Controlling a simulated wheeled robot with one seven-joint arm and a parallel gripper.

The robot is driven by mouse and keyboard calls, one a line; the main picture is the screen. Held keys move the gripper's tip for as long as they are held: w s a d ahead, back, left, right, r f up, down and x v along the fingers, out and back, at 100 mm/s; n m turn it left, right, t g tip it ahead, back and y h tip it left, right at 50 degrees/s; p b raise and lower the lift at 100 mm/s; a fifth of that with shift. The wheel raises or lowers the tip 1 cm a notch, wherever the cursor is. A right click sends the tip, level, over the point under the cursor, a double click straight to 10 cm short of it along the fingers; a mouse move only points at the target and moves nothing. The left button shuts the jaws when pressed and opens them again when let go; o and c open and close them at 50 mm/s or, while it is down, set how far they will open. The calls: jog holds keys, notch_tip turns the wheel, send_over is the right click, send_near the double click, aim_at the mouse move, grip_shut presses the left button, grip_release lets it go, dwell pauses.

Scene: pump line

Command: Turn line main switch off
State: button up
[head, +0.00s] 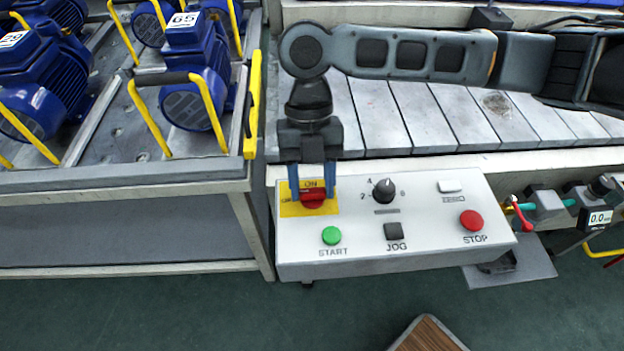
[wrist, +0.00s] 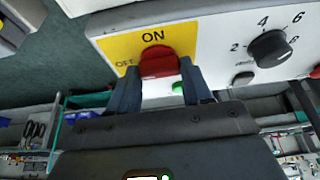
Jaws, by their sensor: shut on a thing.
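The line main switch is a red rotary knob (head: 313,199) on a yellow plate (head: 291,209) at the left end of the white control panel (head: 430,251). The plate reads ON above the knob; in the wrist view, OFF also shows at the left of the red knob (wrist: 158,62). My gripper (head: 313,196) comes down from above with its two blue fingers on either side of the knob. In the wrist view my gripper (wrist: 155,82) is shut on the red knob. The fingers hide part of its sides, so its exact angle is hard to tell.
The panel also carries a black dial (head: 384,191), a green START button (head: 331,236), a black JOG button (head: 394,231), a white ZERO button (head: 450,186) and a red STOP button (head: 471,220). A rack with blue motors (head: 196,95) stands left; a slatted conveyor (head: 440,115) lies behind.

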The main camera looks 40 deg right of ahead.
jog(key=o, duration=1.1)
jog(key=shift+c, duration=0.2)
jog(key=shift+r, duration=0.1)
jog(key=v, duration=0.7)
jog(key=shift+r, duration=0.3)
jog(key=shift+w+d, duration=0.1)
